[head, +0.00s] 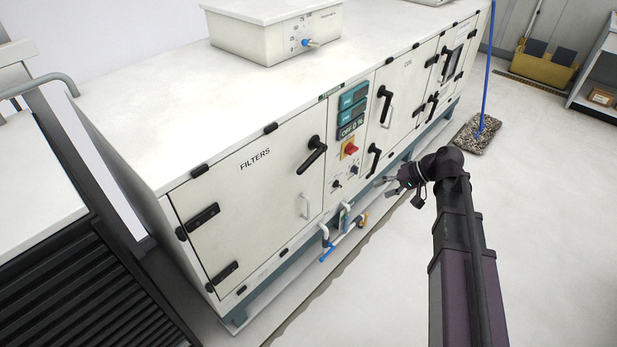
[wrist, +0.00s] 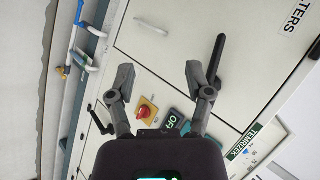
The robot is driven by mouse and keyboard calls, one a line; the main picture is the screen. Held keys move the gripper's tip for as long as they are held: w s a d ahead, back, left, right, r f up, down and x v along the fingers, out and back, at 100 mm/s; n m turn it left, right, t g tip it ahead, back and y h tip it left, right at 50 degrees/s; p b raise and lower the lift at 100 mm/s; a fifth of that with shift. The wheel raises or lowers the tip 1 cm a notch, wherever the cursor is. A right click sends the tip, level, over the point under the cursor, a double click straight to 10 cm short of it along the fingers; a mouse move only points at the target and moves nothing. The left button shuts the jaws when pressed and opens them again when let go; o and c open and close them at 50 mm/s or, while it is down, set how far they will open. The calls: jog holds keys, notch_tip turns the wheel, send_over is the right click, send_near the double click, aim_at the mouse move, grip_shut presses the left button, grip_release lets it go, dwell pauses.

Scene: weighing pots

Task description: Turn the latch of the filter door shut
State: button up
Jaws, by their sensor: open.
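The filter door (head: 240,190) is a pale panel marked FILTERS on the long cabinet and looks flush with its frame. Its latch (head: 313,154) is a black lever near the door's upper right edge, slanting down to the left. My gripper (head: 384,182) is open and empty, out in front of the cabinet, to the right of and lower than the latch in the head view. In the wrist view, the door (wrist: 245,50) appears turned sideways. The latch (wrist: 219,53) shows just beside the right fingertip there; contact cannot be told. My open fingers (wrist: 160,75) hold nothing.
A control panel with a red switch on yellow (head: 350,148) and teal displays (head: 352,105) lies right of the door. A white door handle (head: 305,206) sits below the latch. Blue-handled pipes (head: 338,240) stick out low. A mop (head: 477,133) stands at the right; the floor is otherwise mostly free.

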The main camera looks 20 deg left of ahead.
aim_at(311, 164)
jog(key=w+a+f+n+g+y+b, duration=0.2)
jog(key=w+a+n+g+y+b, duration=0.1)
jog(key=w+a+y+b, duration=0.5)
jog(key=a+b, duration=0.3)
jog(key=b, duration=0.2)
jog(key=shift+w+a+f+n+b, duration=0.2)
jog(key=shift+w+f+n+b, duration=0.05)
jog(key=shift+n+b, duration=0.05)
jog(key=shift+a, duration=0.15)
jog(key=x, duration=1.3)
jog(key=shift+s+a, duration=0.2)
jog(key=shift+a, duration=0.05)
grip_shut()
jog(key=shift+d, duration=0.2)
jog(key=shift+a, duration=0.2)
